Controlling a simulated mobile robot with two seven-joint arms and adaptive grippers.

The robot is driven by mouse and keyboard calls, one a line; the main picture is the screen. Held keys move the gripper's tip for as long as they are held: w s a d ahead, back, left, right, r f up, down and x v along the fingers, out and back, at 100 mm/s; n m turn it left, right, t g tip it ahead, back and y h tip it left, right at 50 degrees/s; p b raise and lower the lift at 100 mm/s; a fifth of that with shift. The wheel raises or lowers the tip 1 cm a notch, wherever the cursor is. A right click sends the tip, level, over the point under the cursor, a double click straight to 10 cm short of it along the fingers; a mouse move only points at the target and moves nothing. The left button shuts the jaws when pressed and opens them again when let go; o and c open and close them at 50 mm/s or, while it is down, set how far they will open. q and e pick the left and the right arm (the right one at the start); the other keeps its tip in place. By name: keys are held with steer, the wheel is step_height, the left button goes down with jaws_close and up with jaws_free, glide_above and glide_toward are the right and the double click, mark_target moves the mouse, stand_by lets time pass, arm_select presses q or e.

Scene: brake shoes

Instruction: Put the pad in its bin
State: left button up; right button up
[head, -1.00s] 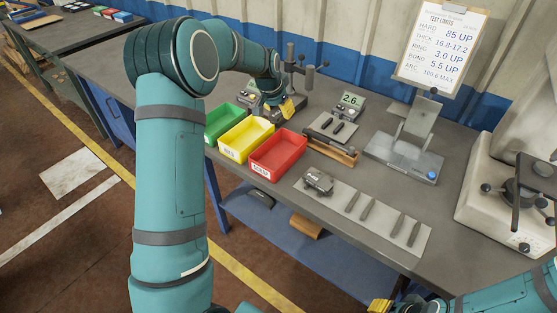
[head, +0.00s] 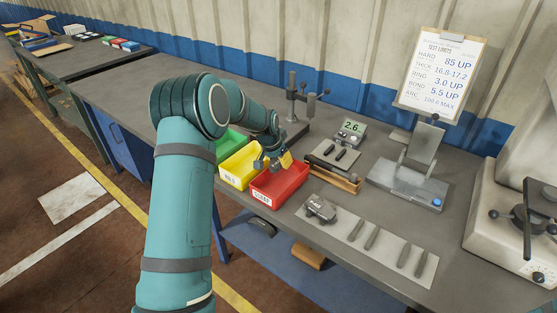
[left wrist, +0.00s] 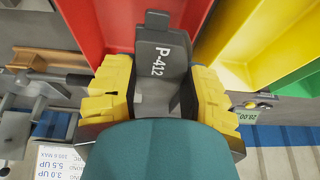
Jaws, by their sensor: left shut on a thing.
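A dark grey pad (left wrist: 158,66) marked P-412 is between the yellow fingers of my left gripper (left wrist: 164,92) in the left wrist view. In the head view my left gripper (head: 274,163) is over the bins, near the border of the red bin (head: 291,193) and the yellow bin (head: 233,180); the pad is hard to make out there. In the wrist view the red bin (left wrist: 92,22) lies behind and left of the pad, the yellow bin (left wrist: 236,38) behind and right. The green bin (head: 227,141) stands farther left, partly hidden by my arm. My right gripper is out of view.
A grey mat (head: 345,222) holds a grey block (head: 320,208) and several dark bars. A post stand (head: 293,105) is behind the gripper.

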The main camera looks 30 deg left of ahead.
arm_select(q)
steer(key=shift+r, duration=0.1)
steer(key=shift+f+b, duration=0.45)
steer(key=shift+f, duration=0.05)
steer(key=shift+f, duration=0.1)
steer(key=o, duration=1.2)
steer(key=shift+r+p, duration=0.5)
steer(key=shift+r, duration=0.15)
steer(key=p+v, duration=0.1)
steer(key=v, duration=1.1)
steer(key=shift+p, duration=0.4)
